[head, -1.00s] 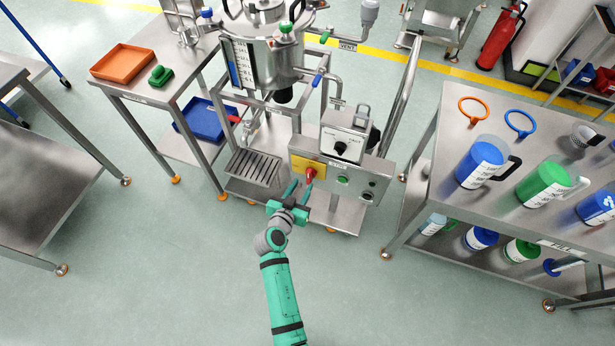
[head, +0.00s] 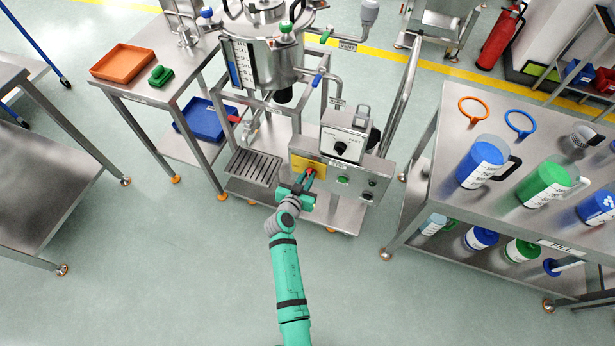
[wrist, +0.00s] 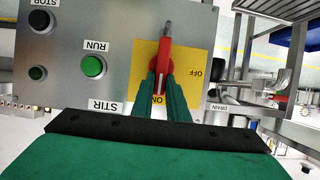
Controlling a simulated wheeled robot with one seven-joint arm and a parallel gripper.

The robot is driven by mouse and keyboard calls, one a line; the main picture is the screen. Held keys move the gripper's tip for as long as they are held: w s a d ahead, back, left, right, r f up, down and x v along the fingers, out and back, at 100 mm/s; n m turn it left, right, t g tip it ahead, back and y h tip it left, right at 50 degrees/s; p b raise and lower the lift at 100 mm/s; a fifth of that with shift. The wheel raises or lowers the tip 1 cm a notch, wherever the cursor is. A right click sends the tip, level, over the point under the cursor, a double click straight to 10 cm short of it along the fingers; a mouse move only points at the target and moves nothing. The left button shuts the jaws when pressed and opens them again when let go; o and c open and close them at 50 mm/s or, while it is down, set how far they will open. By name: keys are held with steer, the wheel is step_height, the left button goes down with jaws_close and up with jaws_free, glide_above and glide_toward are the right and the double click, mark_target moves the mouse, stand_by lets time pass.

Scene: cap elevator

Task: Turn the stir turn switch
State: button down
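The stir turn switch is a red handle (wrist: 165,62) on a yellow plate (wrist: 143,58) marked ON and OFF. In the wrist view it stands nearly upright, its lower end with a white mark near the ON label. My gripper (wrist: 161,82) has its two green fingers close on either side of the handle's lower part, and they look shut on it. In the head view my gripper (head: 308,178) reaches the yellow plate (head: 298,163) from the front and partly covers the red switch. The STIR label (wrist: 103,107) is left of the fingers in the wrist view.
A green RUN button (wrist: 93,67) and a black STOP button (wrist: 40,20) sit on the same panel. A box with a black dial (head: 341,149) stands above. A steel table (head: 425,200) with jugs is at right. The floor in front is clear.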

steer(key=shift+a, duration=0.1)
stand_by(0.3)
steer(key=shift+w+a+f+n+t+h, duration=0.15)
steer(key=shift+a+f+n+h, duration=0.35)
steer(key=shift+n+h, duration=1.25)
steer(key=shift+w+a+f+n+t+h, duration=0.15)
steer(key=shift+a+f+n+h, duration=0.5)
steer(key=shift+n, duration=2.05)
steer(key=shift+w+a+f+n+t+h, duration=0.15)
steer(key=shift+f+n+h, duration=0.25)
steer(key=shift+n+h, duration=1.45)
steer(key=shift+n+y, duration=0.45)
steer(key=shift+n, duration=0.05)
steer(key=c, duration=1.7)
jaws_free()
steer(key=shift+a, duration=0.1)
steer(key=v, duration=1.1)
